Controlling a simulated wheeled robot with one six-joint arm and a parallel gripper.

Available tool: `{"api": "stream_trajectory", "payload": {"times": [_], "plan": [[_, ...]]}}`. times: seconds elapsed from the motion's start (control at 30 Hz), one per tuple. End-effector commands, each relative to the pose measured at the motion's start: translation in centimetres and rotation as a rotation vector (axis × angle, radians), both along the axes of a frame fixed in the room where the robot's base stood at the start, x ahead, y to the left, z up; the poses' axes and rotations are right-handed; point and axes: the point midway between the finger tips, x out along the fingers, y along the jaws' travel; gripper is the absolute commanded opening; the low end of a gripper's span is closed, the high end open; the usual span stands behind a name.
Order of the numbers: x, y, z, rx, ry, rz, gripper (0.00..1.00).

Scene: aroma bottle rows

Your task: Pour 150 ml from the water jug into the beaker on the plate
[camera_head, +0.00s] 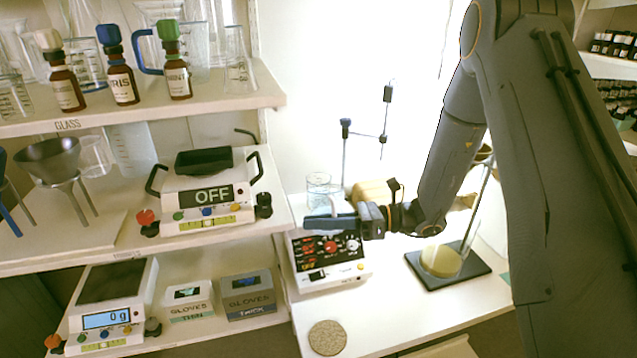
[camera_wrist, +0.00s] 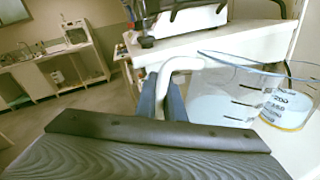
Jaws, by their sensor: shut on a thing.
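My gripper (camera_wrist: 170,100) is shut on the white handle of the clear water jug (camera_wrist: 222,108). The jug looks upright, with its rim and black marks to the right of the fingers in the wrist view. Graduated glass with a 200 mark, probably the beaker (camera_wrist: 288,106), overlaps it at the right, with pale blue liquid low down. In the head view my gripper (camera_head: 345,219) is above the plate (camera_head: 330,262), a white unit with knobs. Clear glass (camera_head: 318,182) shows just behind the gripper; whether it is jug or beaker, I cannot tell.
A round cork mat (camera_head: 327,338) lies in front of the plate. Shelves at the left hold brown bottles, glassware, a scale reading OFF (camera_head: 205,195) and another scale (camera_head: 112,300). The front bench is mostly clear.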

Motion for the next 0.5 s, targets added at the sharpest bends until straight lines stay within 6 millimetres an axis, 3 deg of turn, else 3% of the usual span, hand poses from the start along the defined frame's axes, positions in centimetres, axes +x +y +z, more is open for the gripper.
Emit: {"api": "stream_trajectory", "payload": {"times": [0.5], "plan": [[-0.5,-0.11,-1.06,0.015,-0.075,0.0,0.0]]}}
